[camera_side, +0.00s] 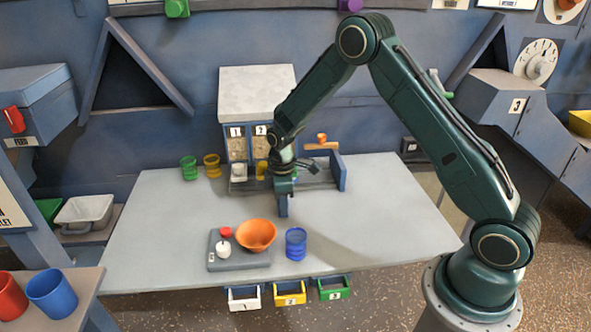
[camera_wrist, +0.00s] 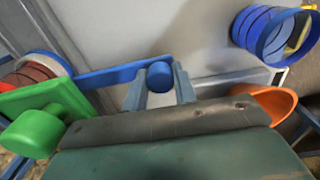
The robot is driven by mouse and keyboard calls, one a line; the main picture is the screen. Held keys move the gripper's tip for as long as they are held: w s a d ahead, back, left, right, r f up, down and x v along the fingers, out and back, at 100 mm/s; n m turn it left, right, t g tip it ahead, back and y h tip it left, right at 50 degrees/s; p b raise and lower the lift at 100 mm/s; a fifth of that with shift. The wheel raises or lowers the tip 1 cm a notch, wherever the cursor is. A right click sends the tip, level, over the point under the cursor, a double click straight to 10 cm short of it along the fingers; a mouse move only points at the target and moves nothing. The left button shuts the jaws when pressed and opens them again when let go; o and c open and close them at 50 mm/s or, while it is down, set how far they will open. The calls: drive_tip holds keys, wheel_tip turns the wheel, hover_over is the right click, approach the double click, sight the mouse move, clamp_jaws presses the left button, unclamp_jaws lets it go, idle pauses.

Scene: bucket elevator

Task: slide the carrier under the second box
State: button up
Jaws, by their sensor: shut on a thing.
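My gripper (camera_side: 283,207) is low over the table, just in front of the box unit. In the wrist view, its fingers (camera_wrist: 159,92) are shut on a blue knob (camera_wrist: 159,74) joined to a blue bar (camera_wrist: 108,76). Whether this bar belongs to the carrier cannot be told. The second box (camera_side: 262,144), marked 2, is beside the first box (camera_side: 237,146), under a pale block. A white cup (camera_side: 238,172) stands below the first box. A yellow thing (camera_side: 261,170) shows below the second, partly hidden by my wrist. A dark track (camera_side: 318,180) runs right to a blue end plate (camera_side: 340,171).
An orange bowl (camera_side: 257,235), a grey tray (camera_side: 222,264) and a blue cup (camera_side: 296,244) stand at the front. Green (camera_side: 189,168) and yellow (camera_side: 212,166) cups stand left of the boxes. In the wrist view, a green knob (camera_wrist: 32,132) is close by. The table's right side is clear.

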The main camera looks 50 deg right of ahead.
drive_tip(key=shift+w, duration=0.1)
drive_tip(key=shift+w+a, duration=2.45)
drive_tip(key=shift+a, duration=0.05)
drive_tip(key=o, duration=0.7)
drive_tip(key=shift+o, duration=0.2)
drive_tip(key=shift+r, duration=0.1)
drive_tip(key=shift+s+r, duration=0.1)
drive_tip(key=shift+r, duration=2.8)
